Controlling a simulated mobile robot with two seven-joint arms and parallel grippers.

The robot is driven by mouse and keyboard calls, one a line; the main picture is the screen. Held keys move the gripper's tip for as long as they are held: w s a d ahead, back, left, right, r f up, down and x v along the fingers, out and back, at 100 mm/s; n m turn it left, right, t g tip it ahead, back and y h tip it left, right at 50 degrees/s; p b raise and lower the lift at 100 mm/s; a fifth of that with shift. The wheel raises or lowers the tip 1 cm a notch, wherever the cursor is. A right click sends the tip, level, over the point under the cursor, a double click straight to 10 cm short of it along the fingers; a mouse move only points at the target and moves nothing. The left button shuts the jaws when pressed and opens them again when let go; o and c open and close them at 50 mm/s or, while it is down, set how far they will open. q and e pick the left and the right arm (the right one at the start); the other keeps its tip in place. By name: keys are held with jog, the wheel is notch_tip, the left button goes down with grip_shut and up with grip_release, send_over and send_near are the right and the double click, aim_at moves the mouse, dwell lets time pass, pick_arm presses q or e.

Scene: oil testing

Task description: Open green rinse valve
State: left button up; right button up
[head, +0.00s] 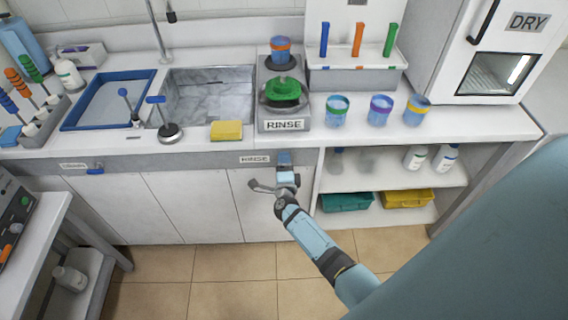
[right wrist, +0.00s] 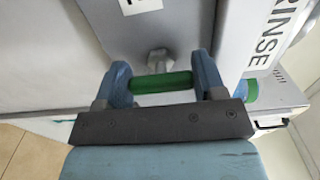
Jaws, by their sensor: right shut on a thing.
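The green rinse valve handle (right wrist: 160,83) is a short green bar on a grey metal stem (right wrist: 157,61) coming out of the counter front. It lies between the two blue fingers of my right gripper (right wrist: 162,79), which is shut on it. In the head view my right gripper (head: 285,159) is at the counter's front edge, just right of the small RINSE label (head: 254,159). The gripper hides the handle there. My left gripper is not in view.
The RINSE station (head: 284,126) with a green-topped part (head: 283,92) stands on the counter above. A sink (head: 208,97), yellow sponge (head: 227,130) and blue tray (head: 108,99) are to its left. Several cups, including a purple-banded one (head: 380,110), stand right. Open shelves (head: 390,177) lie below.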

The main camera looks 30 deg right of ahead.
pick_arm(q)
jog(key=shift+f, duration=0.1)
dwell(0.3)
pick_arm(e)
jog(key=o, duration=0.9)
